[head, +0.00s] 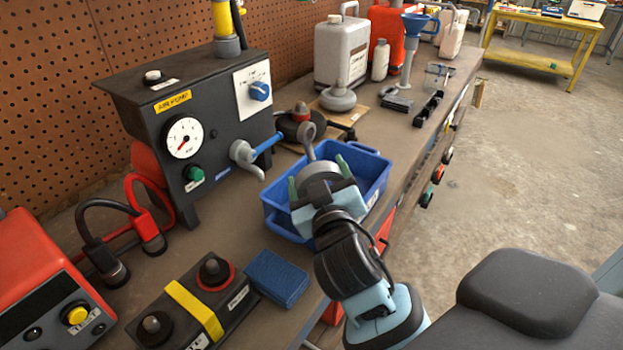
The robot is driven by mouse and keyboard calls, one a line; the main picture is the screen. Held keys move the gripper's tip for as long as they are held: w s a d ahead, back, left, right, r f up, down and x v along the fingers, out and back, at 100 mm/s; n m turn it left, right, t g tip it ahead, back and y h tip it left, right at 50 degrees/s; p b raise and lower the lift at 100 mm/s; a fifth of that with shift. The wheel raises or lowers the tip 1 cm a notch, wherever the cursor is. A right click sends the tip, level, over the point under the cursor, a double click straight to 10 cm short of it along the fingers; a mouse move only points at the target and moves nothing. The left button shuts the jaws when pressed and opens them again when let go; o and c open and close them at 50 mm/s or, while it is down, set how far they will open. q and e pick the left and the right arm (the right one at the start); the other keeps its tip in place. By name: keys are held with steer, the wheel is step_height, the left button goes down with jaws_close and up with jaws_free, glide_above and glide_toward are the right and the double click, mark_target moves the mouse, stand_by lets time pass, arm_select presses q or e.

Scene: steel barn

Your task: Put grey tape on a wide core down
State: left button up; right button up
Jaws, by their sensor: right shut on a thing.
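My right gripper (317,176) reaches in from the lower right, over the near part of a blue crate (372,168). Its two green-tipped fingers are shut on the grey tape (316,171), a rounded grey roll that shows between them. The gripper body hides the tape's near side and core. I cannot tell whether the tape touches the crate floor. My left gripper is not in view.
A black machine with a gauge (184,138) stands left of the crate. A blue sponge-like block (276,278) and a battery (197,304) lie in front. The bench's right edge runs close to the crate.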

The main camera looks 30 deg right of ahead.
steer(key=shift+s+f, duration=0.15)
steer(key=shift+f, duration=0.05)
steer(key=shift+a+r, duration=0.1)
steer(key=shift+r, duration=0.05)
steer(key=shift+f, duration=0.45)
steer(key=shift+f+b, duration=0.2)
steer(key=shift+b, duration=0.1)
steer(key=o, duration=0.9)
